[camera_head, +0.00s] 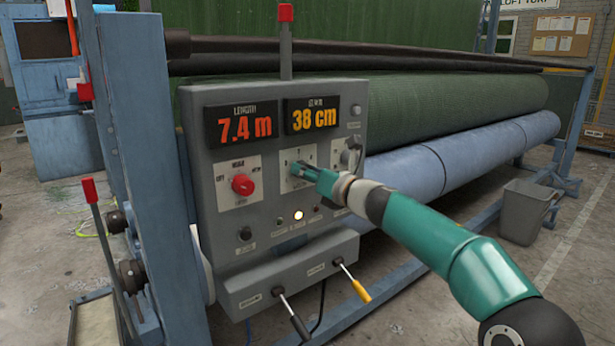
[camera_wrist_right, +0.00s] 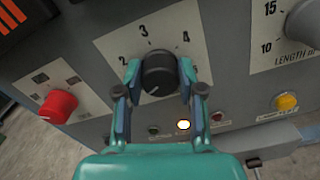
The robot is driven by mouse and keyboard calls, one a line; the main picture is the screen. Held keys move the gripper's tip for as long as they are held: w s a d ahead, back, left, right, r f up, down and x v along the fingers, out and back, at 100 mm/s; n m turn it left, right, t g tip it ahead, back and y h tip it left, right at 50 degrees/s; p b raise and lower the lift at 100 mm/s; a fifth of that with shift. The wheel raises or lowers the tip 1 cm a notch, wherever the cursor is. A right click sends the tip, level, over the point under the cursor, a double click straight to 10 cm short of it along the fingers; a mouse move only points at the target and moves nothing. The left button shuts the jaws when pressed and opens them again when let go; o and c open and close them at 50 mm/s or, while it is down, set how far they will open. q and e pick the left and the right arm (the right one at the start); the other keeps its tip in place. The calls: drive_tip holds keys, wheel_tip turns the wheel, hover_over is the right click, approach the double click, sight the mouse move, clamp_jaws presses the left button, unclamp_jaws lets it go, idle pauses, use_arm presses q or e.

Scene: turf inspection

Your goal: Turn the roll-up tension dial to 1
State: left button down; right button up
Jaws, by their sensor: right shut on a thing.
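The roll-up tension dial is a black round knob (camera_wrist_right: 159,74) on a white plate (camera_wrist_right: 205,24) with the numbers 2, 3 and 4 showing around it. A short pale mark on the knob points to the lower left, below the 2; the 1 cannot be made out. My right gripper (camera_wrist_right: 158,88) is shut on the knob, one finger on each side. In the head view my right gripper (camera_head: 318,178) reaches the middle plate of the grey control panel (camera_head: 235,85) and largely hides the knob. My left gripper is not in view.
A red mode knob (camera_head: 242,184) is left of the dial, and a grey length knob (camera_wrist_right: 305,22) is on its right. Displays read 7.4 m and 38 cm. Two levers (camera_head: 355,284) stick out below.

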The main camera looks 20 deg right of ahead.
drive_tip(key=shift+w+a+f+n, duration=0.1)
drive_tip(key=shift+a+f+n, duration=0.05)
drive_tip(key=shift+f+n, duration=0.45)
drive_tip(key=shift+r, duration=0.15)
drive_tip(key=o, duration=1)
drive_tip(key=shift+o, duration=0.7)
drive_tip(key=shift+r, duration=0.3)
drive_tip(key=v, duration=1.2)
